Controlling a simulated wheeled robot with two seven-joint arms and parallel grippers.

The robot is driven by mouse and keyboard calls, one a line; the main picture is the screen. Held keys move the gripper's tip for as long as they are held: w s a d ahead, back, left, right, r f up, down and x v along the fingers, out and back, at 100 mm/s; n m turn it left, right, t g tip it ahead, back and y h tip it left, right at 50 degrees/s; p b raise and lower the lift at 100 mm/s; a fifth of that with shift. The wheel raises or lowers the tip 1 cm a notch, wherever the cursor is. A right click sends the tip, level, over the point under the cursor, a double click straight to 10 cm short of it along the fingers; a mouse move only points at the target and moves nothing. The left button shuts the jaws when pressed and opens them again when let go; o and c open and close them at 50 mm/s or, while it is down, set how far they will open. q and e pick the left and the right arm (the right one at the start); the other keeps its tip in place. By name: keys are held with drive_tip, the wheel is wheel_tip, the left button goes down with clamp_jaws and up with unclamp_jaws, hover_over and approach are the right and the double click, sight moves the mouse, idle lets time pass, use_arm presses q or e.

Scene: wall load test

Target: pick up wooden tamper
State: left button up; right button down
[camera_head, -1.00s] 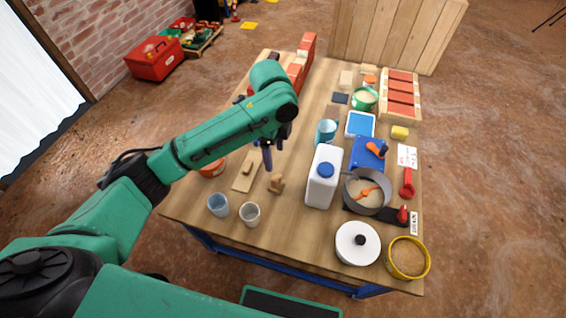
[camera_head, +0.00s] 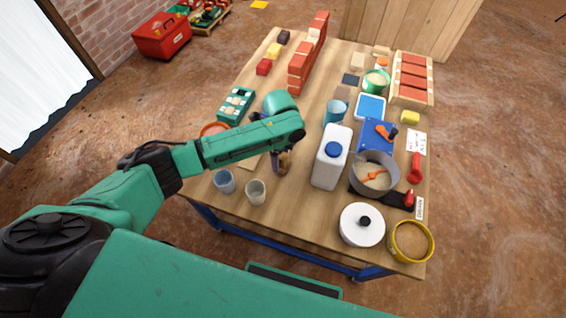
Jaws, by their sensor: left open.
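The wooden tamper (camera_head: 285,161) is a small brown wooden piece standing on the table, behind and right of the pale cup. My left gripper (camera_head: 279,166) reaches down to it from under the green arm, its dark fingers open. One finger shows just left of the tamper. The wrist and fingers cover part of the tamper, and I cannot tell whether the fingers touch it. My right gripper is out of view.
A blue cup (camera_head: 225,181) and a pale cup (camera_head: 256,192) stand in front. A white jug (camera_head: 331,160) and a pot (camera_head: 374,174) stand to the right. A wooden float (camera_head: 249,163) lies left, partly hidden.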

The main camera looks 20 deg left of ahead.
use_arm(q)
clamp_jaws()
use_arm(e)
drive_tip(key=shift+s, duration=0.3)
